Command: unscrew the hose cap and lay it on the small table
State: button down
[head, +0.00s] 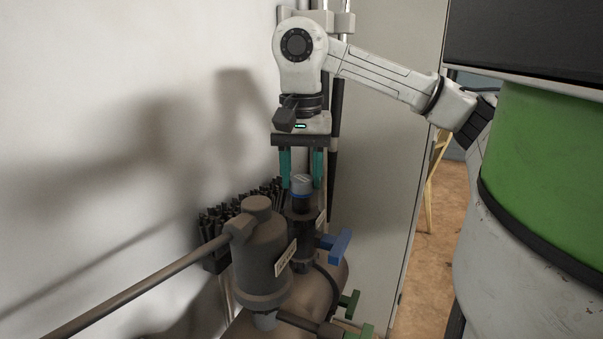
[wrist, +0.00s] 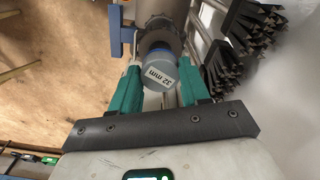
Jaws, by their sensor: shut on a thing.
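The hose cap (head: 302,184) is grey-blue on top with a darker blue band below it. It sits upright at the top of a dark vertical pipe fitting (head: 302,225). In the wrist view the cap (wrist: 161,76) shows a "32 mm" label and lies between the teal fingers. My gripper (head: 302,185) points straight down and is shut on the cap from both sides. It also shows in the wrist view (wrist: 160,72). Whether the cap's thread is still engaged is hidden. The small table is not clearly identifiable in either view.
A grey filter housing (head: 260,255) with a pipe stands left of the fitting. A blue valve handle (head: 336,243) juts out to its right, with green handles (head: 349,303) lower down. Dark brushes (wrist: 252,22) sit near the wall. Brown floor (head: 440,250) lies at right.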

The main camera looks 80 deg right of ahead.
aim_at(301, 179)
jog(key=shift+n, duration=0.6)
jog(key=n, duration=0.4)
jog(key=shift+c, duration=1.1)
grip_release()
jog(key=shift+r+p, duration=2.25)
jog(key=shift+r, duration=1.55)
